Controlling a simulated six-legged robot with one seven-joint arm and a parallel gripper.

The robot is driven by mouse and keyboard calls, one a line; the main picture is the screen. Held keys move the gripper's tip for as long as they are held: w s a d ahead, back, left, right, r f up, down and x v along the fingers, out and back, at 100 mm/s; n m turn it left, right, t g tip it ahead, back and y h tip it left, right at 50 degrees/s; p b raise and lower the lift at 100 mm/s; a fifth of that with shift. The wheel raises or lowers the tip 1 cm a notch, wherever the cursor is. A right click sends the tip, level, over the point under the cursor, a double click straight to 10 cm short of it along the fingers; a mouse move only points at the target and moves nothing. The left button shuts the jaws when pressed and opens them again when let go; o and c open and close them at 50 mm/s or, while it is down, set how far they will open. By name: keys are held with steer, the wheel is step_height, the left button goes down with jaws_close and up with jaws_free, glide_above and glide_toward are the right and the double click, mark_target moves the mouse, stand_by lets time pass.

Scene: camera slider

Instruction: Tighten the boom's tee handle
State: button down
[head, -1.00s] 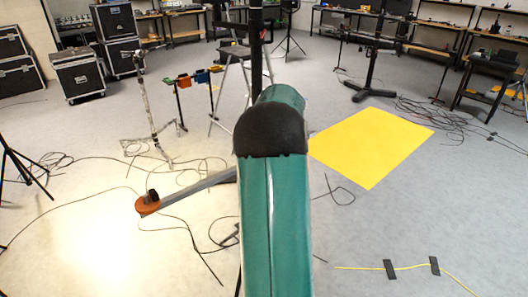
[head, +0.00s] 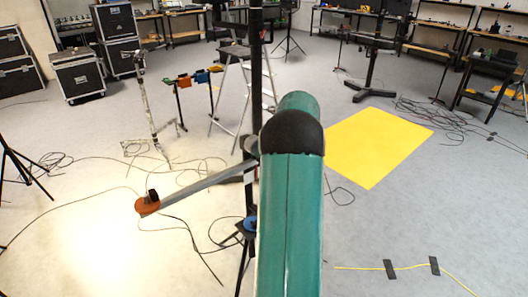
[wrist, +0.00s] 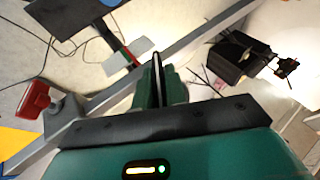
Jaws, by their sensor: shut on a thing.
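The boom (head: 200,185) is a grey bar running from an orange disc (head: 147,205) up to a grey joint at the black stand (head: 249,145). It crosses the wrist view diagonally (wrist: 190,45). At its left in that view, a red handle (wrist: 36,99) sticks out from a grey clamp block (wrist: 65,112), clear of my fingers. My gripper (wrist: 158,75) is shut on a thin dark piece (wrist: 157,68) between its green fingers, beside the boom. I cannot tell whether this piece is the tee handle. My arm hides the gripper in the head view.
A stepladder (head: 232,90) stands behind the stand. A yellow mat (head: 378,147) lies at the right. Loose cables (head: 195,245) cross the floor around the stand. A black box-shaped thing (wrist: 238,58) is right of my fingers in the wrist view.

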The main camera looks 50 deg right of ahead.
steer(key=c, duration=1.4)
jaws_free()
steer(key=shift+w, duration=0.1)
steer(key=shift+c, duration=0.2)
steer(key=v, duration=1.4)
steer(key=shift+f, duration=0.1)
